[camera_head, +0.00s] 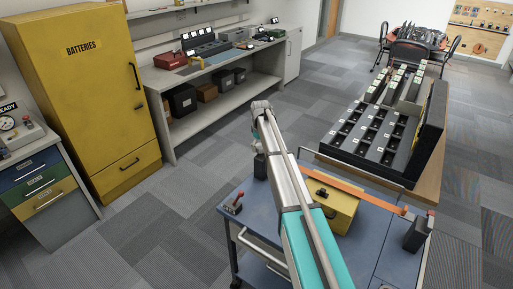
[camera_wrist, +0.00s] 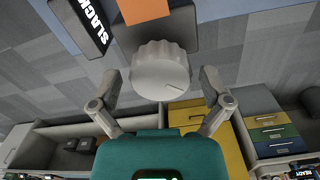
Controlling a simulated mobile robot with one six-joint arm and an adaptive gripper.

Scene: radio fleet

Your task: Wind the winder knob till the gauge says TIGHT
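The winder knob (camera_wrist: 160,72) is a pale grey, ribbed round knob in the upper middle of the wrist view, with a thin dark line on its face. My gripper (camera_wrist: 160,80) is open, with one finger on each side of the knob and a visible gap on both sides. Beside the knob, a dark gauge plate (camera_wrist: 68,14) reads SLACK in white letters. An orange strap (camera_wrist: 140,9) shows at the top edge. In the head view the strap (camera_head: 360,191) crosses the blue cart; the knob and gauge lettering cannot be made out there.
A yellow case (camera_head: 333,207) sits under the strap on the blue cart (camera_head: 358,246). A black block (camera_head: 418,233) stands at the strap's right end. A small red-handled lever (camera_head: 234,204) is at the cart's left. A rack (camera_head: 365,140) of dark slots stands behind. Floor is clear at left.

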